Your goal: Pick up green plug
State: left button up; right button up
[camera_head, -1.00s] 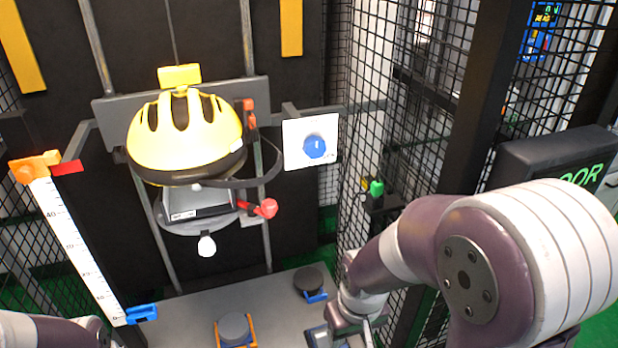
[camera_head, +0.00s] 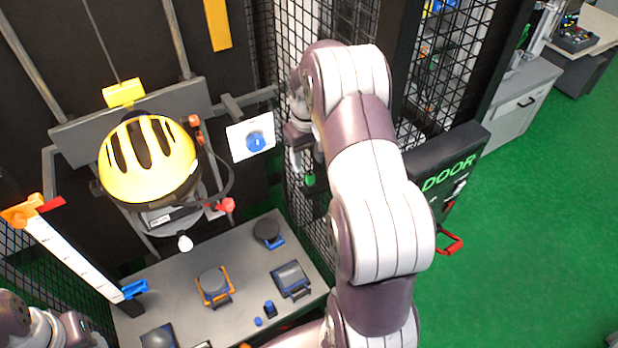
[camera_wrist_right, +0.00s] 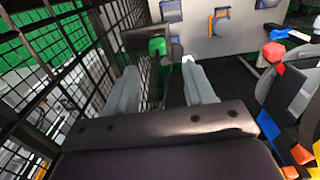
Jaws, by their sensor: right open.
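The green plug (camera_head: 309,180) is a small green knob by the mesh cage wall, just below my right gripper (camera_head: 303,158) in the head view. In the right wrist view the green plug (camera_wrist_right: 157,46) shows just beyond the tips of the two open grey fingers of my right gripper (camera_wrist_right: 160,68), roughly between them. Nothing is held. The head view partly hides the fingers behind my own arm. Only a part of my left arm shows at the lower left; its gripper is out of view.
The mesh wall (camera_wrist_right: 88,65) runs close along the left of my right gripper. A yellow helmet (camera_head: 148,160) hangs on the tower, and a white panel with a blue button (camera_head: 255,141) is near my gripper. The grey bench (camera_head: 232,250) carries several pads.

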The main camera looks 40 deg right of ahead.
aim_at(310, 175)
jog(key=s+f+p, duration=0.1)
jog(key=p, duration=0.2)
jog(key=shift+f, duration=0.4)
notch_tip(310, 175, down, 3)
jog(key=shift+s+p, duration=0.15)
jog(key=shift+p, duration=0.3)
jog(key=shift+f, duration=0.35)
jog(key=shift+c, duration=0.6)
jog(key=c, duration=0.5)
jog(key=shift+c, duration=1.2)
